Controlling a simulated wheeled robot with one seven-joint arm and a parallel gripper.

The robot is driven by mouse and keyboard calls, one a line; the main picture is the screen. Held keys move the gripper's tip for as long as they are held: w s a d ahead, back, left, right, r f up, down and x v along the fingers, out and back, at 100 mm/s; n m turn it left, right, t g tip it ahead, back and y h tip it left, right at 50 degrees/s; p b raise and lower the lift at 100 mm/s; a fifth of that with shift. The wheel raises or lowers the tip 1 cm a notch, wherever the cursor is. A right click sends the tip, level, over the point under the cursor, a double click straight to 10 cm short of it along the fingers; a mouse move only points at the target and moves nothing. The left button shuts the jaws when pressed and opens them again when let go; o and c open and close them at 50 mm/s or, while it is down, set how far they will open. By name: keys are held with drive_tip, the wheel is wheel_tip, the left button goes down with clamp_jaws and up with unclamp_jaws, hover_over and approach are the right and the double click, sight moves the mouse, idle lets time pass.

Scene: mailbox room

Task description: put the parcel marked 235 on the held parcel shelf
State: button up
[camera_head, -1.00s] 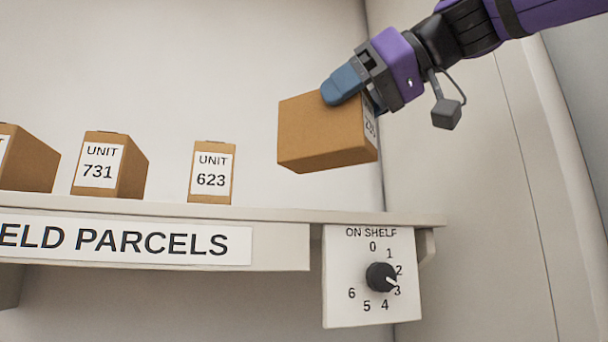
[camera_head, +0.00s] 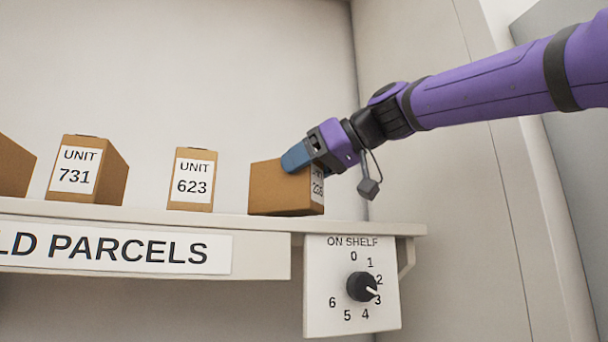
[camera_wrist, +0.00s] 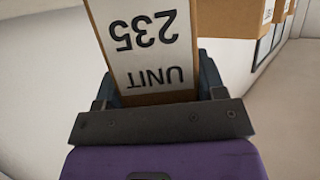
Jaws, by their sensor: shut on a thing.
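The brown parcel marked 235 (camera_head: 277,188) is in my gripper (camera_head: 297,160), at the right end of the held parcel shelf (camera_head: 225,220). Its underside is at the level of the shelf top; I cannot tell for sure whether it touches. In the wrist view its white label (camera_wrist: 148,45) reads UNIT 235 upside down, between the two blue fingers of my gripper (camera_wrist: 155,85). In the head view the label is mostly turned to the right and partly hidden by the gripper.
Parcels marked 623 (camera_head: 191,180) and 731 (camera_head: 86,170) stand to the left on the shelf, with another at the left edge. A sign (camera_head: 120,247) and an ON SHELF dial (camera_head: 361,286), pointing near 3, are on the front. A wall rises behind.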

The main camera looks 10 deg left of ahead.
drive_tip(key=shift+f, duration=0.65)
drive_tip(key=shift+f, duration=0.1)
drive_tip(key=o, duration=1.4)
drive_tip(key=shift+f, duration=0.1)
drive_tip(key=shift+d+r, duration=0.2)
drive_tip(key=shift+r, duration=0.05)
drive_tip(key=v, duration=1.1)
drive_tip(key=shift+s+d+r, duration=0.1)
drive_tip(key=shift+s+d, duration=0.05)
drive_tip(key=shift+d, duration=0.1)
